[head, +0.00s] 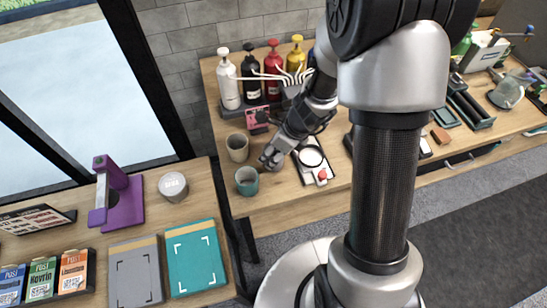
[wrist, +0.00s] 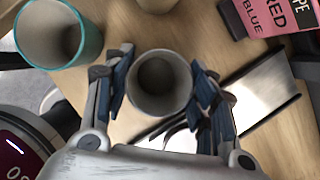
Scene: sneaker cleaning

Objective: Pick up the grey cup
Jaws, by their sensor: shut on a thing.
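The grey cup (wrist: 158,84) is between the two fingers of my gripper (wrist: 158,92) in the wrist view, seen from above into its empty inside. The fingers are shut on its left and right sides. In the head view my gripper (head: 272,157) is low over the near left part of the wooden workbench, and the cup is hard to make out there. I cannot tell whether the cup's base touches the bench.
A teal cup (head: 246,181) and a beige cup (head: 237,148) stand close to my gripper's left. A black-and-white device with a ring (head: 311,158) lies to its right. Pump bottles (head: 228,80) stand behind. A pink box (head: 257,117) is near.

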